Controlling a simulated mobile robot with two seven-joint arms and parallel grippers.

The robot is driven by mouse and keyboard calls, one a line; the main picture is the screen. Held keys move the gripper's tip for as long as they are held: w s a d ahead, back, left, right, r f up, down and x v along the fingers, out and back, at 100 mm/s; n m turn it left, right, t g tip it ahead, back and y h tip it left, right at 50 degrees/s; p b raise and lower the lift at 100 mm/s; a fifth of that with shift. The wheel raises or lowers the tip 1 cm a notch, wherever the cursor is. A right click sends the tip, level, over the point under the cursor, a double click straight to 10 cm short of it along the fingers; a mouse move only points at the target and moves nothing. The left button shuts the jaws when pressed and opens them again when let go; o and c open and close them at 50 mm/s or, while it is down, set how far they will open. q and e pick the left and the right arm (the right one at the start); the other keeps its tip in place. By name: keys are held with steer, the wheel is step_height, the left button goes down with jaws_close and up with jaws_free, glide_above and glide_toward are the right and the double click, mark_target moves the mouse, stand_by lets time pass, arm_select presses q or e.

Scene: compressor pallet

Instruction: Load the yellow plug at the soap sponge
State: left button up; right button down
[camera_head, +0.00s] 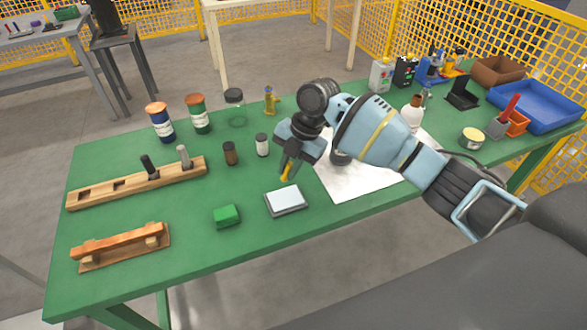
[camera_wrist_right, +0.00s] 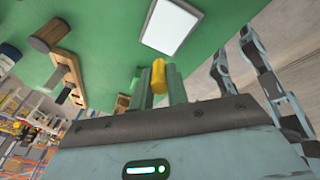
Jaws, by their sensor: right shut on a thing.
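My right gripper (camera_head: 289,166) is shut on the yellow plug (camera_head: 286,173) and holds it above the table. In the right wrist view the yellow plug (camera_wrist_right: 160,70) sits between the two fingers. Just below and in front of the gripper in the head view lies a pale flat rectangular pad with a dark edge (camera_head: 286,200); it also shows in the wrist view (camera_wrist_right: 172,26), apart from the plug. A small green block (camera_head: 227,215) lies to its left. I cannot tell for certain which of these two is the soap sponge. My left gripper is not in view.
A wooden rack (camera_head: 130,184) with dark and grey pegs and a smaller wooden stand (camera_head: 121,246) are on the left. Jars and small bottles (camera_head: 230,153) stand behind. A white sheet (camera_head: 360,179) lies under my right arm. A blue tray (camera_head: 535,104) is at right.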

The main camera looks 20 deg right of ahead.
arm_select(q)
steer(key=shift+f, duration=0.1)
arm_select(e)
steer(key=shift+f, duration=0.2)
steer(key=shift+f+b, duration=1.1)
steer(key=shift+f, duration=1.75)
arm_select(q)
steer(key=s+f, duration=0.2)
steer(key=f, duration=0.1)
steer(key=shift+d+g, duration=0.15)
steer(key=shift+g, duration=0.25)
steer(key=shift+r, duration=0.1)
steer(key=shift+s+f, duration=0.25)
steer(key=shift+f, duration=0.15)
arm_select(e)
steer(key=shift+f, duration=0.55)
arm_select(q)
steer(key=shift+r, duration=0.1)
arm_select(e)
steer(key=shift+f, duration=0.15)
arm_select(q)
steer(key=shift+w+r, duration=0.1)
